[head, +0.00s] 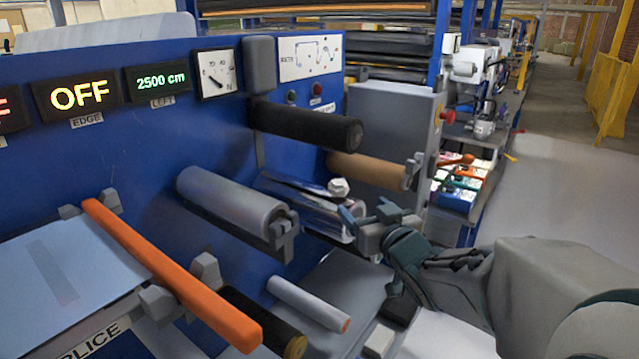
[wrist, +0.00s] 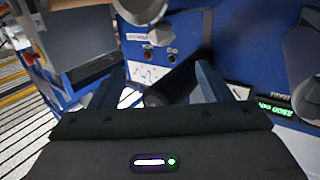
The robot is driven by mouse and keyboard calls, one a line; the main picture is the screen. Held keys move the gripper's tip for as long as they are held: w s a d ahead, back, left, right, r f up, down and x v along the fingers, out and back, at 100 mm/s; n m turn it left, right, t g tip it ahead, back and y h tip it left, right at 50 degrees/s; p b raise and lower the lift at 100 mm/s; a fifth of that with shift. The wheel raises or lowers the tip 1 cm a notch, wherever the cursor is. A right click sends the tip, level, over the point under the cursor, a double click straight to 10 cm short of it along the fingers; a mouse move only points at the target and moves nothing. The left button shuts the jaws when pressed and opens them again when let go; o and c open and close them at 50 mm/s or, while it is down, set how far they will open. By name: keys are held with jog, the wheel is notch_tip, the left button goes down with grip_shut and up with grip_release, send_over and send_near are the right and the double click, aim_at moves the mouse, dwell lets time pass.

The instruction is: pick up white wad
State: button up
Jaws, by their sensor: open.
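The white wad (head: 339,188) is a small crumpled lump in the head view. It shows at the upper right end of the shiny silver film roller (head: 312,203), seemingly resting on it. My gripper (head: 367,213) is open and empty, just right of and slightly below the wad in the picture, apart from it. In the wrist view my gripper (wrist: 155,76) shows two spread fingers with nothing held between them. I cannot make out the wad for certain in the wrist view.
A black roller (head: 305,126) sticks out above the wad, and a brown roller (head: 368,170) lies behind it. A grey roller (head: 232,203) with an end bracket is to the left. An orange bar (head: 170,272) crosses the front left. The blue machine panel (head: 130,120) stands behind.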

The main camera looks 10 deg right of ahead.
aim_at(341, 187)
jog(key=p+x, duration=0.1)
jog(key=x, duration=0.8)
jog(key=shift+r, duration=0.15)
jog(key=shift+p+x, duration=1)
jog(key=shift+x, duration=1.4)
jog(key=shift+a, duration=0.1)
jog(key=c, duration=1)
